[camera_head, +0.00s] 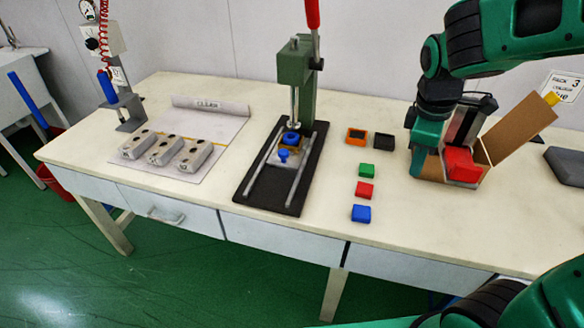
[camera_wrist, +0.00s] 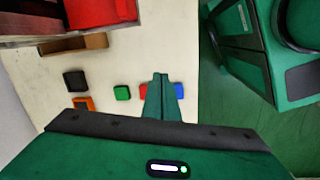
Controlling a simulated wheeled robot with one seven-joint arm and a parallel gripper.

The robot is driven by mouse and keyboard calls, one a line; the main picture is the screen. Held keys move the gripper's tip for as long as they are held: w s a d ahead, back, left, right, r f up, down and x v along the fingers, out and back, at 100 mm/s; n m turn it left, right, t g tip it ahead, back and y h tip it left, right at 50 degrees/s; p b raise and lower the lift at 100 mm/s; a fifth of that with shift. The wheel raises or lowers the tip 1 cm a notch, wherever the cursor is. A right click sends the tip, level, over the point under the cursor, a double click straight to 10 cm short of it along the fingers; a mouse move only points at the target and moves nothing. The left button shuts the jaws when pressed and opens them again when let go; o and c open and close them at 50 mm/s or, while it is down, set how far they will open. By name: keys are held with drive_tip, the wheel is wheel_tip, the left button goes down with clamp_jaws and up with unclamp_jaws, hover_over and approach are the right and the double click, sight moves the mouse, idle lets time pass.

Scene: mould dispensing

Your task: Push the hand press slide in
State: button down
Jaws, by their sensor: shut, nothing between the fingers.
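The green hand press (camera_head: 296,85) with a red lever stands at the middle of the table on a black base (camera_head: 262,190) with two metal rails. My gripper (camera_head: 420,160) is well right of the press. Its fingers (camera_wrist: 160,77) are together and empty in the wrist view, where the press is not seen.
Green (camera_head: 366,171), red (camera_head: 364,190) and blue (camera_head: 361,213) blocks lie between press and gripper. Orange (camera_head: 356,136) and black (camera_head: 383,141) frames lie behind them. A cardboard box (camera_head: 430,168) with a red item is at right. Grey moulds (camera_head: 165,150) lie left.

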drive_tip(key=w+a+f+n+t, duration=0.1)
drive_tip(key=w+a+f+n, duration=0.15)
drive_tip(key=a+n, duration=0.6)
drive_tip(key=w+a+f+n+t, duration=0.1)
drive_tip(key=w+a+n, duration=0.35)
drive_tip(key=a, duration=0.65)
drive_tip(key=w+a+f+n+t, duration=0.1)
drive_tip(key=w+a+f+n, duration=0.15)
drive_tip(key=a+n, duration=0.65)
drive_tip(key=shift+m, duration=0.6)
drive_tip(key=x, duration=0.6)
drive_tip(key=a+x, duration=0.1)
drive_tip(key=x, duration=0.2)
drive_tip(key=shift+w+a+f, duration=0.1)
drive_tip(key=shift+w, duration=0.05)
drive_tip(key=w, duration=0.1)
drive_tip(key=w+d, duration=0.1)
drive_tip(key=w, duration=0.1)
drive_tip(key=shift+f, duration=0.25)
drive_tip(key=shift+w+d, duration=0.2)
drive_tip(key=shift+w, duration=0.3)
